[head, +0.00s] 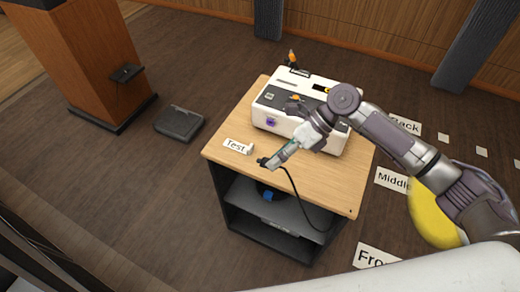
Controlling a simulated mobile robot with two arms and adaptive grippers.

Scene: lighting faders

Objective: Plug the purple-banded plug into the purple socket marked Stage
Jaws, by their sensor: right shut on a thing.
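My right gripper (272,161) comes in from the right above the wooden tabletop and is shut on a black plug (263,162). A black cable runs from the plug across the tabletop and over the front edge. I cannot make out a purple band on the plug. The purple socket (271,122) shows on the front face of the white console box (262,112), behind and above the plug, and apart from it. I cannot read a Stage mark there. My arm hides part of the box's front and top. My left gripper is not in view.
The box stands on a small wooden-topped cabinet (222,153) with dark open shelves. A Test sign (237,146) lies on the tabletop left of the plug. Floor signs Middle (392,181) and Front (372,258) lie to the right. A dark box (180,123) sits on the floor.

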